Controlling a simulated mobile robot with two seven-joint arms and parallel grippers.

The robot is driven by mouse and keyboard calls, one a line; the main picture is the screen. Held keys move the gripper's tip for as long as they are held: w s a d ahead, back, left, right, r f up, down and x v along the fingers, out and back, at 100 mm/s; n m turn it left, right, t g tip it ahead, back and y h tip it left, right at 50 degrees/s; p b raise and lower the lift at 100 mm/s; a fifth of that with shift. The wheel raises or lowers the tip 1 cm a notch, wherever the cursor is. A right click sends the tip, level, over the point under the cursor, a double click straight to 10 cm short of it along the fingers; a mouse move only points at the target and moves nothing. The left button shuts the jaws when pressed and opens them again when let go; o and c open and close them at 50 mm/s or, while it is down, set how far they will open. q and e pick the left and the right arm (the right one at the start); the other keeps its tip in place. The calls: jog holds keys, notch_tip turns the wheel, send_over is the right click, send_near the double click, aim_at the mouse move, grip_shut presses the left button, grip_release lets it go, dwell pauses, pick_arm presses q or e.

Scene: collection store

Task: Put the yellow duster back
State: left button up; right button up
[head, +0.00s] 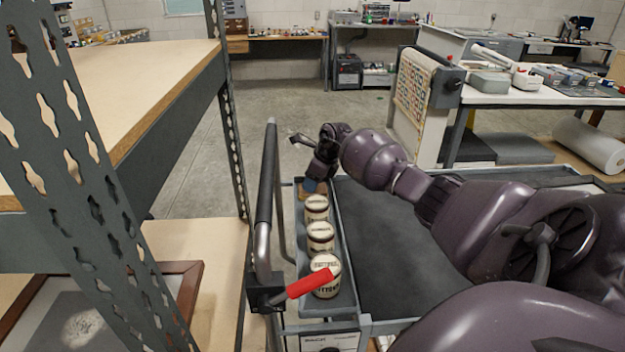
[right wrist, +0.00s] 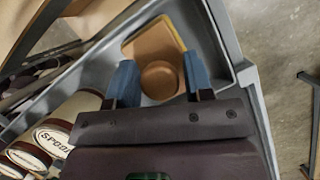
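A tan block with a round knob and a yellow edge, which looks like the yellow duster (right wrist: 158,48), lies in the corner of the grey tray (right wrist: 235,32) in the right wrist view. In the head view the duster (head: 313,188) is partly covered by my right gripper (head: 311,180), at the far end of the tray behind the jars. My right gripper also shows in the right wrist view (right wrist: 160,82), its blue fingertips on either side of the knob. The fingers look spread, with a thin gap beside the knob. My left gripper is out of view.
Several labelled jars (head: 321,236) stand in a row in the tray, close to the duster. A red-ended lever (head: 310,283) crosses near the closest jar. A metal shelf rack (head: 120,200) stands close on the left. The cart's dark top (head: 385,235) is mostly bare.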

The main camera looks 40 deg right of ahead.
jog(key=shift+o, duration=1)
jog(key=shift+r, duration=0.25)
jog(key=shift+s+d+r, duration=0.1)
jog(key=shift+d+r, duration=0.05)
jog(key=shift+r, duration=0.2)
jog(key=p+v, duration=0.1)
jog(key=v, duration=1)
jog(key=shift+p, duration=0.35)
jog(key=shift+s+r, duration=0.1)
